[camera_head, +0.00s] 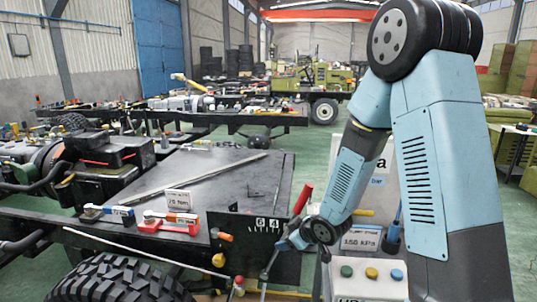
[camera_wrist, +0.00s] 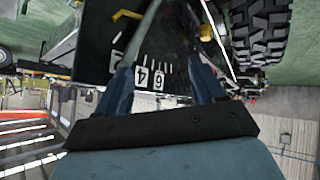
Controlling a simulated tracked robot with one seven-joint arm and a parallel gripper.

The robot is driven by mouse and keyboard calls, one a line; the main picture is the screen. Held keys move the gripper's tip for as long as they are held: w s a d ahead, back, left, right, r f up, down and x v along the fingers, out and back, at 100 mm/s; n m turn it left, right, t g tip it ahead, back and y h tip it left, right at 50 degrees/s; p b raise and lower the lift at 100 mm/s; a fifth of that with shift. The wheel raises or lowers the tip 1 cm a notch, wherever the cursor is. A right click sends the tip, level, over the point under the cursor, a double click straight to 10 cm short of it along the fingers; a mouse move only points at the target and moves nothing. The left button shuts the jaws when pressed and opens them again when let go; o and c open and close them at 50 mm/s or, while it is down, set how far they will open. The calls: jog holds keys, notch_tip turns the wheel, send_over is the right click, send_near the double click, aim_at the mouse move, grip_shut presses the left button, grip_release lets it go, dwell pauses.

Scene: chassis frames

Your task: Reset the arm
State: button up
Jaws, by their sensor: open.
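My arm comes in from the right in the head view, bends at a large black-and-blue elbow and reaches down to my gripper (camera_head: 284,246). The gripper is low, beside the right end of the black chassis deck (camera_head: 215,165), near a dark plate (camera_head: 250,232) marked 6 and 4. In the wrist view, two dark blue fingers of my gripper (camera_wrist: 164,80) stand apart with nothing seen between them but the marked plate (camera_wrist: 155,62) beyond. That view is turned over. Whether the fingers touch the plate cannot be told.
A panel (camera_head: 365,283) with green, yellow and blue buttons stands right of the gripper, close to the forearm. A red handle (camera_head: 303,198) rises beside the wrist. A large tyre (camera_head: 120,280) is at front left. Tools with number cards (camera_head: 178,200) lie on the deck.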

jog(key=s+d+r+m+h, duration=0.3)
jog(key=d+r, duration=0.4)
jog(key=r, duration=0.2)
jog(key=s+d+r+m+h, duration=0.35)
jog(key=d+r, duration=0.35)
jog(key=r, duration=0.3)
jog(key=s+d+r+m+g, duration=0.1)
jog(key=s+r, duration=0.3)
jog(key=s, duration=0.6)
jog(key=s+d+r+m+g, duration=0.1)
jog(key=s+r+m, duration=0.3)
jog(key=s, duration=0.6)
jog(key=shift+s+d+r, duration=0.2)
jog(key=shift+d+r, duration=0.35)
jog(key=shift+r, duration=0.15)
jog(key=shift+y, duration=0.25)
jog(key=shift+c, duration=0.3)
